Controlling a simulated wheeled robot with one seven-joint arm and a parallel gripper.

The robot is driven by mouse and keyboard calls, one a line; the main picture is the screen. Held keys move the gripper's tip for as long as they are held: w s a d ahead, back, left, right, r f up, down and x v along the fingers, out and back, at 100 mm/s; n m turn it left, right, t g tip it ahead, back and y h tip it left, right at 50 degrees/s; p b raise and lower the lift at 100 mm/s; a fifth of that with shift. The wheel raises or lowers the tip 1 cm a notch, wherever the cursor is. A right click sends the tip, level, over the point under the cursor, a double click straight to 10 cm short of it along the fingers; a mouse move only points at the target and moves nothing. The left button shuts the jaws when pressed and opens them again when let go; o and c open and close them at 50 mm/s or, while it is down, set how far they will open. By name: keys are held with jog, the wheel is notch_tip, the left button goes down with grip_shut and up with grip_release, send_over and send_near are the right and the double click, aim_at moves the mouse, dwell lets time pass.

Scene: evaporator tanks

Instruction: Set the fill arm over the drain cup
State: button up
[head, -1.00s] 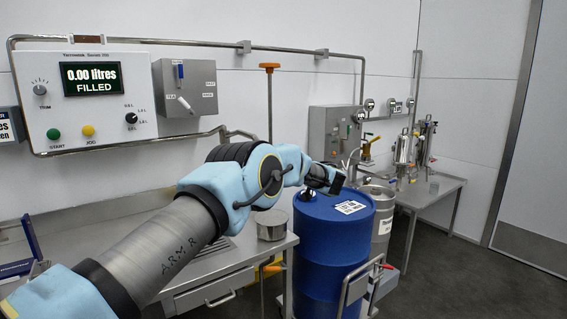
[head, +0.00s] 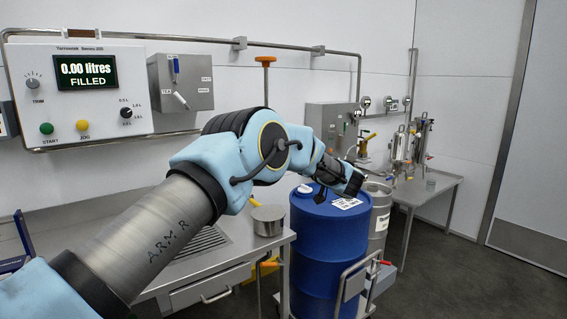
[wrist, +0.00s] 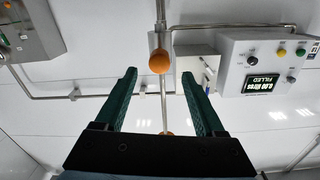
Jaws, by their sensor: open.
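A vertical steel rod with an orange handle (head: 265,60) on top stands at the back of the bench; I cannot tell for certain whether it is the fill arm. The wrist view shows an orange knob (wrist: 159,61) on a pipe, beyond the fingertips. A steel cup (head: 268,220), possibly the drain cup, stands on the bench at its right end, beside a slotted grate. My gripper (head: 355,184) is above the blue drum's right side in the head view. In the wrist view its green fingers (wrist: 160,85) are apart with nothing touching them.
A blue drum (head: 330,240) stands on a trolley right of the bench (head: 190,275). A steel keg (head: 379,215) is behind it. A control panel (head: 75,95) reads 0.00 litres, FILLED. A side table (head: 430,188) holds metal vessels. The floor at right is clear.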

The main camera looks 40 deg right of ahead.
jog(key=s, duration=0.3)
jog(key=shift+s+a, duration=0.25)
jog(key=shift+a, duration=0.05)
dwell(0.3)
